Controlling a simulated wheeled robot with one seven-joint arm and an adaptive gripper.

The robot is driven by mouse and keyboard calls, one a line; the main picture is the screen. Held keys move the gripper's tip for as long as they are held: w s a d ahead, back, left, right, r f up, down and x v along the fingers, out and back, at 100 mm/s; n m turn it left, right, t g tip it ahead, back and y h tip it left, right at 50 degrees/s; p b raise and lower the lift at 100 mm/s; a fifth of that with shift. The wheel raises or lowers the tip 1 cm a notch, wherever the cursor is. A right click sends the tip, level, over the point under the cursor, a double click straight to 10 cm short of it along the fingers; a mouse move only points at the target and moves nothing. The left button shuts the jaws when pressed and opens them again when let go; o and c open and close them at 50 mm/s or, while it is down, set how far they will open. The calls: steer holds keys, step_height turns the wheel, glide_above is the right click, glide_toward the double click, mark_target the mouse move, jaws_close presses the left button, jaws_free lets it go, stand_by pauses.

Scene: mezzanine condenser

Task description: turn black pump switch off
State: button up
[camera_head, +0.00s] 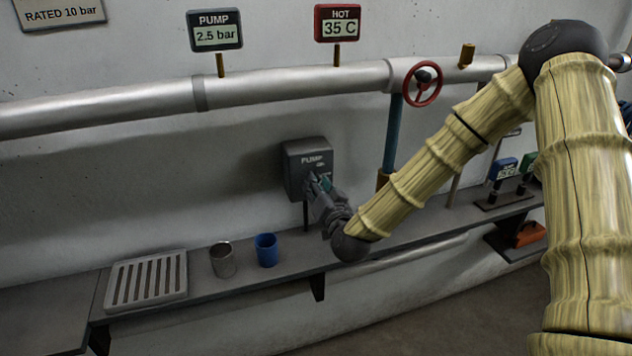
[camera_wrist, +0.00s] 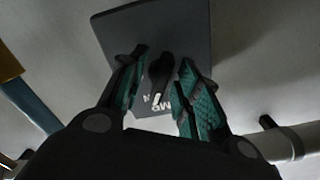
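The grey pump switch box (camera_head: 300,158), labelled PUMP, is on the wall at the middle of the head view. In the wrist view its face (camera_wrist: 180,30) fills the top middle and appears inverted. The black switch knob (camera_wrist: 160,68) sticks out from that face, with a pale mark near it. My gripper (camera_head: 320,183) is right at the front of the box and hides most of the knob in the head view. In the wrist view my gripper (camera_wrist: 163,62) has its teal-padded fingers apart, one on each side of the knob, with visible gaps.
A shelf (camera_head: 205,290) below holds a slatted tray (camera_head: 148,280), a grey cup (camera_head: 222,260) and a blue cup (camera_head: 266,250). A pipe (camera_head: 290,84) with a red handwheel (camera_head: 423,84) runs above. A gauge reads PUMP 2.5 bar (camera_head: 215,30), another HOT 35 C (camera_head: 338,23).

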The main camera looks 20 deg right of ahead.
steer(key=shift+w, duration=0.45)
jaws_close()
